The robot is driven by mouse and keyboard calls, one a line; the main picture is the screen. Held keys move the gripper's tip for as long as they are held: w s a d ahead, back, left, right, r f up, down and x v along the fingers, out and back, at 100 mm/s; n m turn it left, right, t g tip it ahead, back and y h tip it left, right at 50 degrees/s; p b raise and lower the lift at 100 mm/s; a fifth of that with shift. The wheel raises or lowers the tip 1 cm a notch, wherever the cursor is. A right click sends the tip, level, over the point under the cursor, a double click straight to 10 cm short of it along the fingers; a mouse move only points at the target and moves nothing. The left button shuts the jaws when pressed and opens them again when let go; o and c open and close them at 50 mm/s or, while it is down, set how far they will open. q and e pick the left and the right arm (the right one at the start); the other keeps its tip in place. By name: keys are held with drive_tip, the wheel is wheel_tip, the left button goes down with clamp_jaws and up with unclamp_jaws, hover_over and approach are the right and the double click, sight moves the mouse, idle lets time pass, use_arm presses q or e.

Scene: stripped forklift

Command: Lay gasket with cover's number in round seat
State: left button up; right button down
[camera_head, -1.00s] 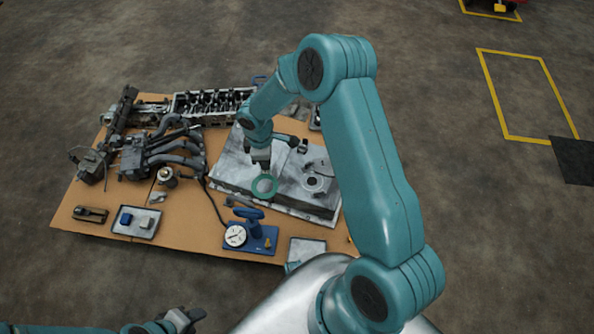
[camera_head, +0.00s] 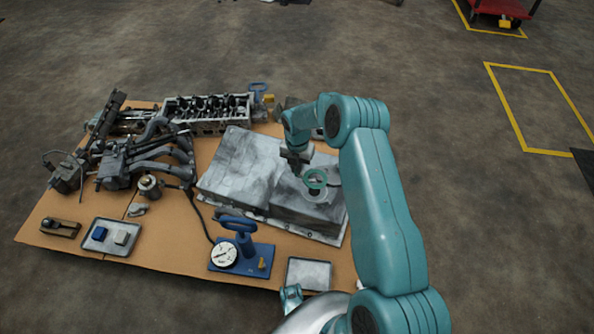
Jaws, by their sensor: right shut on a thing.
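The gasket (camera_head: 315,179) is a thin green ring. My right gripper (camera_head: 306,170) is shut on its far left edge. It holds the ring over the right part of a grey metal cover (camera_head: 240,175). The round seat on that part of the cover is largely hidden under the ring and gripper. A grey rim shows just below the ring. I cannot tell whether the ring touches it. No number is readable on the cover or the gasket.
A blue press with a white dial (camera_head: 224,254) stands in front of the cover. An empty tray (camera_head: 309,274) lies at the front edge, and another tray (camera_head: 110,250) holds two small blocks. Engine parts and a cylinder head (camera_head: 205,128) fill the left and back.

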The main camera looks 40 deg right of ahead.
drive_tip(key=shift+f+b, duration=1.35)
drive_tip(key=shift+f, duration=0.8)
use_arm(q)
drive_tip(key=shift+w+a+f+t+b, duration=0.1)
drive_tip(key=shift+w+f+b, duration=0.1)
drive_tip(key=shift+f, duration=0.35)
drive_tip(key=shift+w+a+f+t+b, duration=0.15)
drive_tip(key=shift+w+f, duration=0.1)
drive_tip(key=shift+f, duration=0.35)
drive_tip(key=shift+w+a+f+t+b, duration=0.1)
drive_tip(key=shift+w+f, duration=0.1)
drive_tip(key=shift+f, duration=0.35)
use_arm(e)
drive_tip(key=shift+f, duration=0.75)
use_arm(q)
drive_tip(key=shift+w+f, duration=0.2)
drive_tip(key=shift+f, duration=0.05)
use_arm(e)
drive_tip(key=shift+f, duration=0.1)
use_arm(q)
drive_tip(key=shift+f+b, duration=0.3)
drive_tip(key=shift+b, duration=0.2)
drive_tip(key=shift+f+b, duration=0.45)
use_arm(e)
drive_tip(key=shift+f, duration=0.5)
use_arm(q)
drive_tip(key=shift+f, duration=0.25)
use_arm(e)
drive_tip(key=c, duration=1.1)
unclamp_jaws()
